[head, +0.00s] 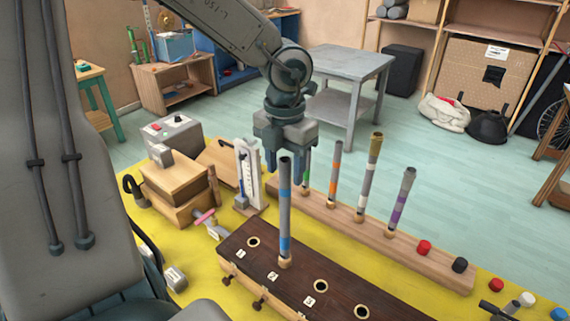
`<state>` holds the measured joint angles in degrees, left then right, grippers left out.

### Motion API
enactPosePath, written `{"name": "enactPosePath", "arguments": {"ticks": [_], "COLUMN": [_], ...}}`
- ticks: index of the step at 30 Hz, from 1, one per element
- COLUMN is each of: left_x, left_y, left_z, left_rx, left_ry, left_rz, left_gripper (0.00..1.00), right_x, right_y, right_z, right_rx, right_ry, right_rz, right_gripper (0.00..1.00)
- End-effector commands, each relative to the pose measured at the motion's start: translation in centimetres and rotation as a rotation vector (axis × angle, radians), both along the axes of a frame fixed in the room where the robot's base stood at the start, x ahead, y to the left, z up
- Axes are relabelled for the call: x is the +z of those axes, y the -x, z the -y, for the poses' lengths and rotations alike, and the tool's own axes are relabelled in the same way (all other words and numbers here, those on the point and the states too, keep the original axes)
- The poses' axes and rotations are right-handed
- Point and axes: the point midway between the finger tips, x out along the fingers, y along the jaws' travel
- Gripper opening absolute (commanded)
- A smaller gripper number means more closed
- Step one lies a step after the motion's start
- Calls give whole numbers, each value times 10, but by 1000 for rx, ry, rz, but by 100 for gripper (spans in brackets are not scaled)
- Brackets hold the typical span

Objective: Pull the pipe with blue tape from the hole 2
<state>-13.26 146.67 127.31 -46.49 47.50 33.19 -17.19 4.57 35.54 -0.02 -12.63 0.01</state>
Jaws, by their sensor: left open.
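My left gripper (284,165) points down at the pipe's upper end. Its fingers are apart, and the pipe's top shows between them in the picture. I cannot tell whether they touch it. Hole 1 (253,241), hole 3 (321,286) and another hole (361,311) to the right are empty. My right gripper is out of view.
The green one is partly hidden by my gripper. A white stand (247,175) and wooden boxes (175,180) are at left on the yellow mat.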

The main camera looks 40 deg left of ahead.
Motion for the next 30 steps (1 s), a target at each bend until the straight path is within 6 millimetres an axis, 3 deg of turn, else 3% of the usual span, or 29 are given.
{"name": "enactPosePath", "arguments": {"ticks": [4,14,21,30], "left_x": [-21,-25,-25,-22], "left_y": [0,0,0,0], "left_z": [0,0,0,0], "left_rx": [0,0,0,0], "left_ry": [-1,0,0,0], "left_rz": [-2,0,0,0], "left_gripper": [47,47,2,0], "right_x": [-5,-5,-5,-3], "right_y": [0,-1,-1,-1], "right_z": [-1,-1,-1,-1], "right_rx": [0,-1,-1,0], "right_ry": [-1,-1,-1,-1], "right_rz": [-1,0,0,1], "right_gripper": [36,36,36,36]}}
